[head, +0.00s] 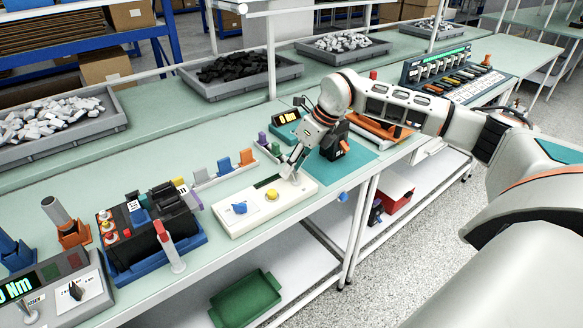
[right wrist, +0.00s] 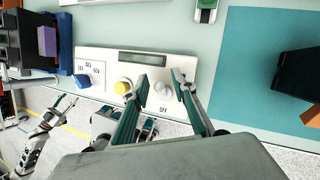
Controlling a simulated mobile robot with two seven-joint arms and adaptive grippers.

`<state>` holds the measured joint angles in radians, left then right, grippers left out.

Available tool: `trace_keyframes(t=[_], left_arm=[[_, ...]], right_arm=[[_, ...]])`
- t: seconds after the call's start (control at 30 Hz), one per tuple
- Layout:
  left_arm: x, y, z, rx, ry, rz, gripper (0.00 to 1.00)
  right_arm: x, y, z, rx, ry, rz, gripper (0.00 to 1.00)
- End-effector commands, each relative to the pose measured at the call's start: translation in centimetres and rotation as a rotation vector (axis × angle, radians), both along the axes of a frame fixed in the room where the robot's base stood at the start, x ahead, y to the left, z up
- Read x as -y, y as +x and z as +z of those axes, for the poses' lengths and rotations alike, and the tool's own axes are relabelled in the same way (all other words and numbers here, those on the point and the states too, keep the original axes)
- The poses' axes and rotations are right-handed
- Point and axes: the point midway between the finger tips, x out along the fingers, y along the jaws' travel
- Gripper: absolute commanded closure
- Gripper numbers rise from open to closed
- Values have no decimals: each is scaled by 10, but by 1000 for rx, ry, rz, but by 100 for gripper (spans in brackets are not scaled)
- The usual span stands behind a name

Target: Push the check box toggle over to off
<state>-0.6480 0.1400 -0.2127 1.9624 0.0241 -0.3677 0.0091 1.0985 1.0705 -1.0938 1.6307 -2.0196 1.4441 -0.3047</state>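The white check box (head: 240,212) lies near the front edge of the bench. It has a blue knob (right wrist: 82,80), a yellow button (right wrist: 123,87), a dark display window (right wrist: 142,58) and a pale toggle (right wrist: 162,88). An OFF label (right wrist: 163,109) is on the side of the toggle nearer the bench's front edge. My right gripper (head: 290,174) is over the box's right end. In the right wrist view its fingers (right wrist: 161,80) are apart, one on either side of the toggle; contact is unclear. What looks like my left arm shows small at that view's lower left, its fingers unclear.
A teal mat (right wrist: 248,75) with a dark orange-marked device (head: 340,148) lies right of the box. Breakers in a blue tray (head: 155,262) stand to its left. Coloured blocks (head: 224,166) line its far side. Grey bins (head: 240,85) are at the back.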

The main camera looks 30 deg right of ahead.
Motion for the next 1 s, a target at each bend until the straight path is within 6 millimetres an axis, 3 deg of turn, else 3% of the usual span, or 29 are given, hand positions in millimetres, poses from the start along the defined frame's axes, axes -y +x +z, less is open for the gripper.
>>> trace_keyframes(t=[0.3,0.33,0.43,0.77,1.0], left_arm=[[0,0,0,-1,0,0,58],[0,0,0,-1,0,0,58],[0,0,0,-1,0,0,58],[0,-1,-4,-3,0,1,58],[0,-5,-24,-14,0,1,58]], right_arm=[[-2,1,-4,0,0,0,74],[-2,1,-4,0,0,0,76],[-2,1,-4,0,0,0,100],[-1,0,-5,13,1,0,100],[0,-4,-7,105,7,0,100]])
